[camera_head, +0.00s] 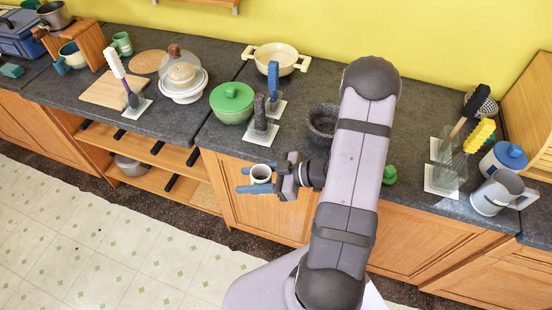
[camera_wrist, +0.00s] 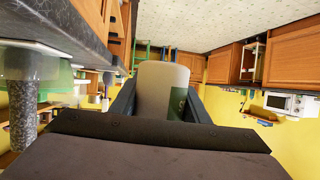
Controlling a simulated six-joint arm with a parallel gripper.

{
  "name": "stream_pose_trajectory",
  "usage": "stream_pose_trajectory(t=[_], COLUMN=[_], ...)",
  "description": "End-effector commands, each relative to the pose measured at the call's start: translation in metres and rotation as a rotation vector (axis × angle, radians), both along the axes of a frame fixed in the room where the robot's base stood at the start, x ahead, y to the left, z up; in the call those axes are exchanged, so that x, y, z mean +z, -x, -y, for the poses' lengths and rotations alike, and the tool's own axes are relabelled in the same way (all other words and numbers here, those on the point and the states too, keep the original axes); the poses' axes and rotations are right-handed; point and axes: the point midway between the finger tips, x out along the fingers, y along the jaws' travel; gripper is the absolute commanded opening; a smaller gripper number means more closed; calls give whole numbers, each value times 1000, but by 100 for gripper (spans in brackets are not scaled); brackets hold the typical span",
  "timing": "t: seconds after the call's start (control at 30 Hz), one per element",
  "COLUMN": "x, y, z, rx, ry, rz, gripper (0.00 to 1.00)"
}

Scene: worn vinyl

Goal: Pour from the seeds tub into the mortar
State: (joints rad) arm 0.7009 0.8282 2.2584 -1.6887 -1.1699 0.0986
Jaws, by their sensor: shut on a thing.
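The seeds tub (camera_head: 261,172) is a small whitish cup in the head view, with its open top showing. In the wrist view the tub (camera_wrist: 160,78) is pale with a green label patch on its right side. My gripper (camera_head: 246,181) is shut on the tub, with one finger along each side. It holds the tub in the air before the counter's front edge, looking roughly upright. The mortar (camera_head: 319,121) is a dark speckled stone bowl on the counter, behind and right of the tub. My arm hides its right part. The tub's contents cannot be made out.
A dark stone pestle (camera_head: 260,112) stands on a white square, left of the mortar. Nearby are a blue-handled tool (camera_head: 273,76), a green-lidded pot (camera_head: 232,102) and a cream pan (camera_head: 276,58). A small green object (camera_head: 390,175) sits right of my arm. Glass, utensils and a grey jug (camera_head: 497,193) stand far right.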

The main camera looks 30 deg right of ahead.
Motion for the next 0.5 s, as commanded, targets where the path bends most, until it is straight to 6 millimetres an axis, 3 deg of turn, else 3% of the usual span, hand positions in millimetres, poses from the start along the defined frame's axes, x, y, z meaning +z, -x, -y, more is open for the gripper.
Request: stream_pose_trajectory(t=[0.17, 0.37, 0.5], x=[25, 75, 109], y=[-2, -11, -32], z=[4, 16, 38], rx=[-3, -12, -70], ry=[-20, -57, -94], rz=[-98, -260, -370], gripper=[13, 13, 13])
